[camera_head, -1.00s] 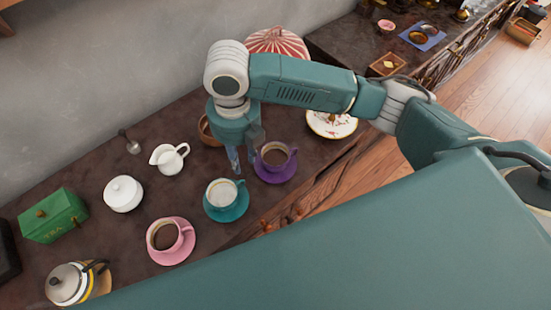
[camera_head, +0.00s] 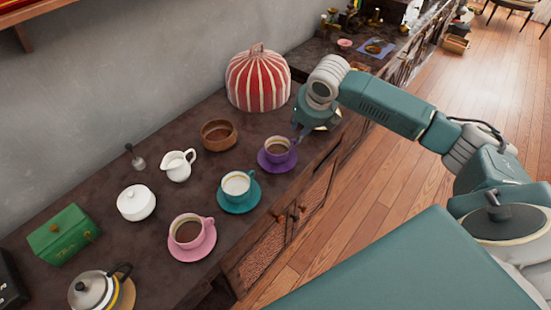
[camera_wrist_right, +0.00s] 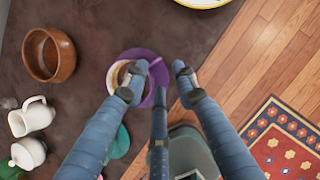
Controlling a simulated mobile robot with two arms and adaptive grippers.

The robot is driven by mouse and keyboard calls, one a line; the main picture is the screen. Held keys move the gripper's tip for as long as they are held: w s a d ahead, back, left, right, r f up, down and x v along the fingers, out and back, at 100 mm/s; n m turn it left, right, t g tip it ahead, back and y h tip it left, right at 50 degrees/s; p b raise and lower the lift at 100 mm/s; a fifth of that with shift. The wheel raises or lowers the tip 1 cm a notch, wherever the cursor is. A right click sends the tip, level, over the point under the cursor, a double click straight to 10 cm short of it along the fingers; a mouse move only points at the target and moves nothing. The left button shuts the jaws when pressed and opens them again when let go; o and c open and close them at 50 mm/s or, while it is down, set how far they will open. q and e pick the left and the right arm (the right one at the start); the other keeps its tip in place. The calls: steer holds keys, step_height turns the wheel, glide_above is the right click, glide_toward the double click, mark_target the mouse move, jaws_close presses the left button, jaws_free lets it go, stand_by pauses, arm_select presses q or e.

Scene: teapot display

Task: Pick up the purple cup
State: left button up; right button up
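The purple cup (camera_head: 279,151) holds dark liquid and stands upright on a purple saucer (camera_head: 264,164) on the dark counter. My right gripper (camera_head: 299,140) hangs fingers-down at the cup's right side, close to its handle. In the right wrist view, the gripper (camera_wrist_right: 159,78) has its fingers spread apart with nothing between them held. The cup (camera_wrist_right: 140,68) shows there behind the left finger, which hides part of it. The saucer (camera_wrist_right: 152,55) lies beneath. I cannot tell whether any finger touches the cup. My left gripper is out of view.
A teal cup (camera_head: 236,184) and a pink cup (camera_head: 187,231) stand on saucers left of the purple one. A wooden bowl (camera_head: 219,136), white creamer (camera_head: 179,165) and striped cozy (camera_head: 258,80) stand behind. The counter's front edge is near on the right.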

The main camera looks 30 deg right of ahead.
mark_target(281, 150)
steer(key=x, duration=0.4)
steer(key=p+x, duration=0.1)
steer(key=x, duration=0.3)
steer(key=shift+w+f, duration=0.1)
steer(key=shift+f, duration=0.15)
steer(key=shift+w+f, duration=0.1)
steer(key=shift+f, duration=0.1)
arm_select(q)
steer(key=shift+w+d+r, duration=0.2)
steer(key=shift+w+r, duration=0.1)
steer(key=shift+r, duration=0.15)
arm_select(e)
jaws_close()
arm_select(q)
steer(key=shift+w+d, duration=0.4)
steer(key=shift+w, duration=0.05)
arm_select(e)
steer(key=shift+r, duration=0.1)
